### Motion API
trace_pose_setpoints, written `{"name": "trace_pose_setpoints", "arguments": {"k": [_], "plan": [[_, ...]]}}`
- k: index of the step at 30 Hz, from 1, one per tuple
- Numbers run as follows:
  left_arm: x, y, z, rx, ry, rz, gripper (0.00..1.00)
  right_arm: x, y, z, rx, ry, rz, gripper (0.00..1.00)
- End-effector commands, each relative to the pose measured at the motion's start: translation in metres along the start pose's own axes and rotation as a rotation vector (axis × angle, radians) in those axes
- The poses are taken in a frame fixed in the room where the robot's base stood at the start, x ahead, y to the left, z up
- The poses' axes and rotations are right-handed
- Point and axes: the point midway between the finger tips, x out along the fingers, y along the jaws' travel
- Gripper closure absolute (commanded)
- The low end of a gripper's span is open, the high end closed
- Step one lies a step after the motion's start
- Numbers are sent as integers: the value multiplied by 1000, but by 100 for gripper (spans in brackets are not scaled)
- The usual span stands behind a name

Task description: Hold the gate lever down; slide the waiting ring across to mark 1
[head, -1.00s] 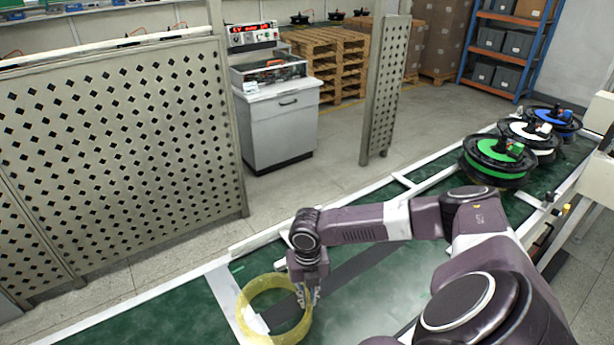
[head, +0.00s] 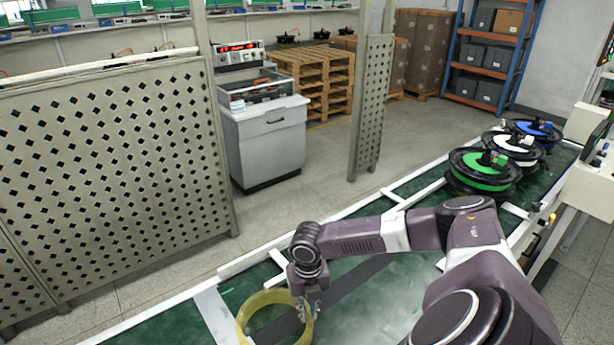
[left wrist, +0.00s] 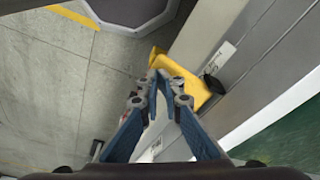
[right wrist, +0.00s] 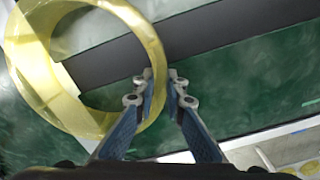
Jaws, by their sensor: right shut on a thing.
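The yellow waiting ring (head: 247,325) lies on the green bed at the bottom of the head view, its near part cut off. My right gripper (head: 310,308) is shut on its right wall. In the right wrist view, the ring (right wrist: 30,60) lies partly over a dark band, its wall between my fingertips (right wrist: 160,82). In the left wrist view, a yellow lever-like part (left wrist: 188,85), probably the gate lever, is at my left gripper's tips (left wrist: 157,85). Those fingers are close together beside it; contact is unclear. I cannot read mark 1.
A white strip (head: 214,316) crosses the bed left of the ring; a dark band (head: 345,288) is to its right. White rails (head: 250,261) edge the bed.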

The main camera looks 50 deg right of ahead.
Motion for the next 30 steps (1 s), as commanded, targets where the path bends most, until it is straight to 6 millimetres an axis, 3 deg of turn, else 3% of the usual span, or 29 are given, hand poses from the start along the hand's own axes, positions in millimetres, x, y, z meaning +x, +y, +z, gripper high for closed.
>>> {"name": "trace_pose_setpoints", "arguments": {"k": [20,21,26,30], "plan": [[3,0,4,1,-10,1,100,0,-24,10,2,-1,1,100],[3,0,4,1,-10,1,100,0,-23,10,1,-1,2,87],[3,0,4,0,-9,0,100,0,-23,10,0,-1,1,69],[3,0,4,0,-9,0,100,0,-23,10,0,0,1,69]]}}
